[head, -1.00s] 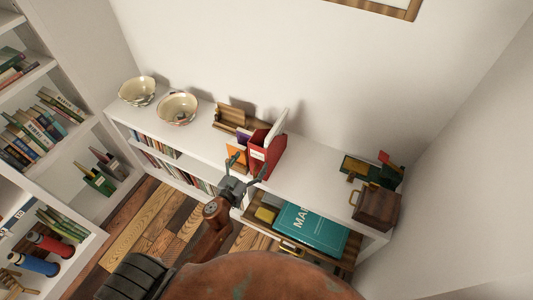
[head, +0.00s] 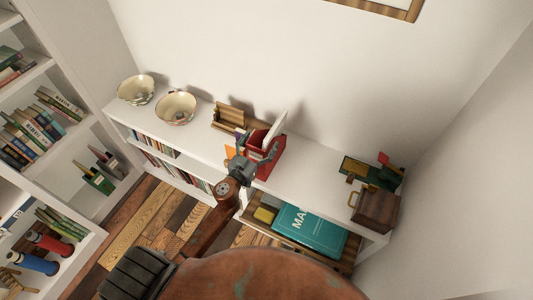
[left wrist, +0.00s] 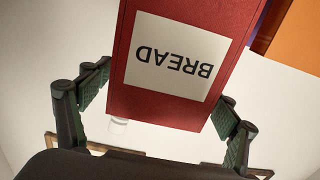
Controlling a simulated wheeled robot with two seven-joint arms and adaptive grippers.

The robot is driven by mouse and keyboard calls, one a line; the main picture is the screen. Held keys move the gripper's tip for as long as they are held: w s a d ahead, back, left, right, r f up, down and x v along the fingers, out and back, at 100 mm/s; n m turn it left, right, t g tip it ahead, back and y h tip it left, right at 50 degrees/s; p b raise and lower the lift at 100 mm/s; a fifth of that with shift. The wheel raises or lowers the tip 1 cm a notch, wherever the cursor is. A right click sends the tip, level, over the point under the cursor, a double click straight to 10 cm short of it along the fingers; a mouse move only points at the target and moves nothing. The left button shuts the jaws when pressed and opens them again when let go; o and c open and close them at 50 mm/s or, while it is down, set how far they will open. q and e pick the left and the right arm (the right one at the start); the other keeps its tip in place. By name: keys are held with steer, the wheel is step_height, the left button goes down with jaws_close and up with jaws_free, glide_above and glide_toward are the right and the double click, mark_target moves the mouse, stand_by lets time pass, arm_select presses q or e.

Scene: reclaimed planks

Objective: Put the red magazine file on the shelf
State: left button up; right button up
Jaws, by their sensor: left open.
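The red magazine file (head: 271,168) stands on the top of the low white bookcase (head: 325,188), with white papers (head: 275,128) sticking up from it. Its front, with a white label reading BREAD upside down, fills the middle of the left wrist view (left wrist: 172,115). My left gripper (head: 258,153) is open at the file's front, with one finger on each side of it in the wrist view. Gaps show between the fingers and the file, and I see no grip on it. My right gripper is out of view.
A wooden desk organiser (head: 230,116) and two bowls (head: 176,107) stand left of the file. A wooden box (head: 375,208) is at the right end. A teal box (head: 310,230) lies in the lower bay. A tall bookshelf (head: 87,141) with books stands at left.

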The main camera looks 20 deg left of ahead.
arm_select(q)
steer(key=shift+w+d, duration=0.15)
steer(key=shift+w, duration=1.1)
steer(key=c, duration=2)
steer(key=shift+r, duration=0.15)
steer(key=shift+c, duration=0.6)
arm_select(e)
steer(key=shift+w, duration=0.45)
arm_select(q)
steer(key=shift+r, duration=0.1)
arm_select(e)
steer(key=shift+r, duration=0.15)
